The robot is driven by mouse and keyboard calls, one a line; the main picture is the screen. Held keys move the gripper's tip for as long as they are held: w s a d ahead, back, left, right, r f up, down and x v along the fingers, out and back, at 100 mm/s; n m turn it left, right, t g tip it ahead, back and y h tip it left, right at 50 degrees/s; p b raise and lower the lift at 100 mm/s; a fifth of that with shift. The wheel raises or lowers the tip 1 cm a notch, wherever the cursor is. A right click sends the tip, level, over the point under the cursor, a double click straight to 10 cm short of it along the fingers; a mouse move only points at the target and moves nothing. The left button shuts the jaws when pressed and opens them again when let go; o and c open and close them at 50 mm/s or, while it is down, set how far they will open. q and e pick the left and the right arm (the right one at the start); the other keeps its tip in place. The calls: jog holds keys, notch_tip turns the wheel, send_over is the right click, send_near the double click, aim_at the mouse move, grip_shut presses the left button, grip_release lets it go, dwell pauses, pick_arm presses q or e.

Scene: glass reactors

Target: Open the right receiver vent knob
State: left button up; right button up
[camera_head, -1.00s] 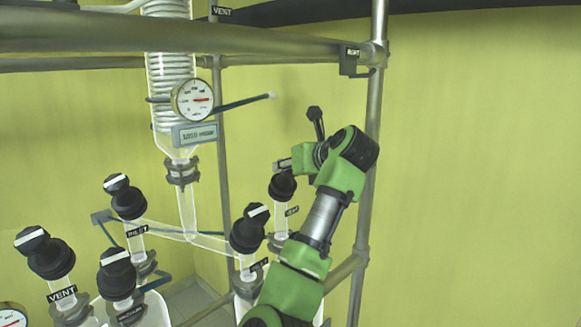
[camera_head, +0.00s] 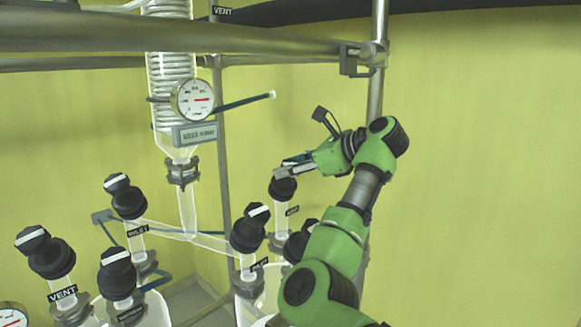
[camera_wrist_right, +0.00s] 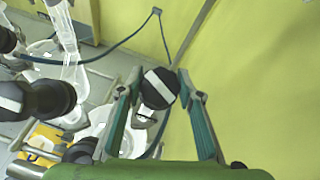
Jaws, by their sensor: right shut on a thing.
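The right receiver vent knob (camera_head: 283,188) is a black cap on a glass neck at the back right; its small label is hard to read. My right gripper (camera_head: 284,170) reaches it from the upper right. In the right wrist view the knob (camera_wrist_right: 158,90) has a white stripe running diagonally from upper left to lower right. The two green-padded fingers of the gripper (camera_wrist_right: 160,80) stand on either side of it, shut on it. The fingers hide part of the knob's top in the head view. My left gripper is not in view.
Another black knob (camera_head: 249,230) with a white stripe stands just left of my right arm. Several more knobs, one labelled VENT (camera_head: 45,253), are at the left. A round gauge (camera_head: 193,99) hangs above. A metal post (camera_head: 375,90) rises behind my arm. The right side is free.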

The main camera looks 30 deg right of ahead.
aim_at(290, 162)
jog(key=shift+n+g+y, duration=0.3)
jog(key=shift+n+y, duration=0.1)
jog(key=shift+n, duration=0.3)
jog(key=shift+n, duration=0.3)
jog(key=o, duration=1.1)
notch_tip(290, 162, up, 10)
